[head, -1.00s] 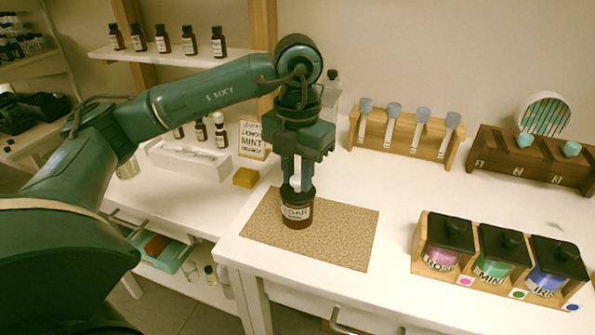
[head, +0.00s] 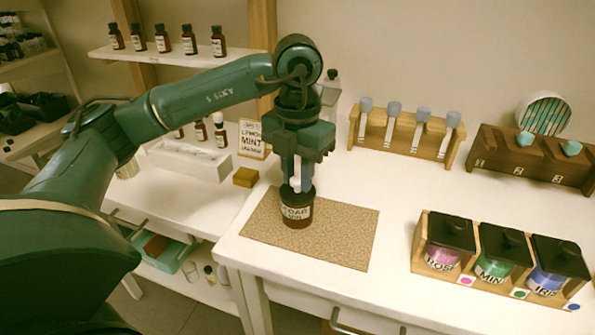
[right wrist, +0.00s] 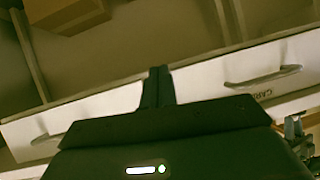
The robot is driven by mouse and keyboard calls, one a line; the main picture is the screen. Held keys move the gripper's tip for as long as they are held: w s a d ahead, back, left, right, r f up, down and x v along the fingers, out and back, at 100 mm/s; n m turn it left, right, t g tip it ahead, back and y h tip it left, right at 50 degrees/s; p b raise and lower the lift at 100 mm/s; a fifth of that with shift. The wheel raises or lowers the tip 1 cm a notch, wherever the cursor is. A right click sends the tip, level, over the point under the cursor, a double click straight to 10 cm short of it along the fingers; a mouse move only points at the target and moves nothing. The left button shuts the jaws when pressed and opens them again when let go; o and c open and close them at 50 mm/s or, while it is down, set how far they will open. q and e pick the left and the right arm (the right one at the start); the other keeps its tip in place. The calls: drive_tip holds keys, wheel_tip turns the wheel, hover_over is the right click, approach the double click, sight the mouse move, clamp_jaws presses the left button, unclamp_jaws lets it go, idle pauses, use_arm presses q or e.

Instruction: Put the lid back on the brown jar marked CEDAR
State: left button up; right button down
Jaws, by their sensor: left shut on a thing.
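The brown jar (head: 297,213) with a pale label, partly readable as CEDAR, stands upright on the brown mat in the head view. A dark lid (head: 297,196) sits at the top of the jar. My left gripper (head: 298,187) points straight down over the jar and is shut on the lid. The fingers hide part of the lid, so I cannot tell how firmly it is seated. My right gripper (right wrist: 157,72) shows in the right wrist view with its fingers together and nothing between them, away from the jar.
The mat (head: 345,238) is otherwise bare. A wooden holder (head: 420,255) with black-lidded colored jars stands at right. A rack of grey-topped tools (head: 400,140) and a dark numbered block (head: 530,160) stand behind. A yellow block (head: 245,177) and a MINT sign (head: 254,140) are left of the mat.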

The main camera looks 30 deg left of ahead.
idle(0.4)
use_arm(q)
drive_tip(key=o, duration=1)
drive_tip(key=shift+o, duration=0.6)
drive_tip(key=o, duration=0.4)
drive_tip(key=shift+r+p, duration=2.45)
drive_tip(key=shift+r, duration=1.05)
drive_tip(key=shift+c, duration=0.2)
